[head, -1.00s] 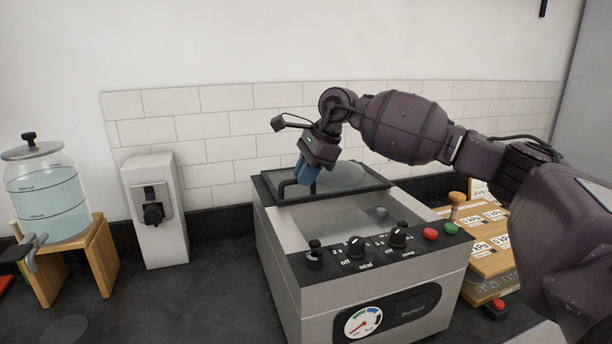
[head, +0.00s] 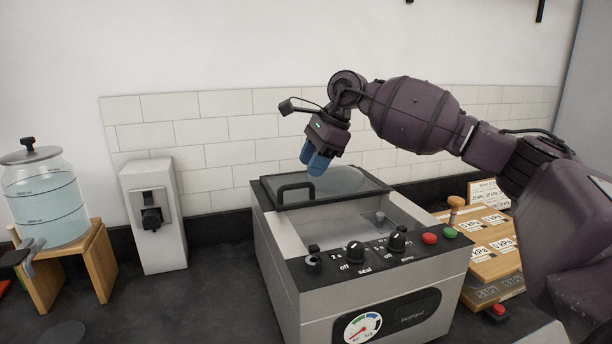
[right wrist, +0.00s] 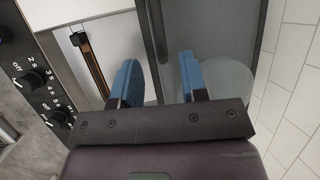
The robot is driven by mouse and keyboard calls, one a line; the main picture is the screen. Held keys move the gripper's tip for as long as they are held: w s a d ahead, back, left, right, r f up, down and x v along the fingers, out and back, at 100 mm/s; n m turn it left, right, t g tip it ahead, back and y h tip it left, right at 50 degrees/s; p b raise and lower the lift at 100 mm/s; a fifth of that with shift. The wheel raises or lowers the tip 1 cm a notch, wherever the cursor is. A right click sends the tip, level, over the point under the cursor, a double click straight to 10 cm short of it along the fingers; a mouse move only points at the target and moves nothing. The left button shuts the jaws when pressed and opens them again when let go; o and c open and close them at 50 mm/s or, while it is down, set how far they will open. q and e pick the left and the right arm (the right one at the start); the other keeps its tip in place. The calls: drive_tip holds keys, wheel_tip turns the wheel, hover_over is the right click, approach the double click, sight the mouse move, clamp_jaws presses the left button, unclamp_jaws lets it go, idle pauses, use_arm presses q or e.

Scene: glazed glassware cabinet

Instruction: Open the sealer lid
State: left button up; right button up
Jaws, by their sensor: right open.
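The sealer (head: 375,295) is a grey box on the dark counter. Its lid (head: 345,182), a glass pane in a dark frame, sits toward the back, with the chamber (head: 345,222) showing uncovered in front of it. I cannot tell its exact tilt. The black bar handle (head: 295,190) is on the lid's left front part. My right gripper (head: 314,163), with blue fingers, is open and empty just above the handle, apart from it. In the right wrist view, its fingers (right wrist: 160,80) are spread over the lid's frame and the chamber edge. My left gripper is not in view.
The sealer's front panel has knobs (head: 355,251), red and green buttons (head: 429,238) and a gauge (head: 362,327). A water dispenser (head: 45,200) on a wooden stand and a white box (head: 155,215) stand left. Wooden blocks with labels (head: 485,250) are right.

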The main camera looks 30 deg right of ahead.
drive_tip(key=v, duration=0.6)
drive_tip(key=shift+r, duration=0.25)
drive_tip(key=shift+s+d, duration=0.1)
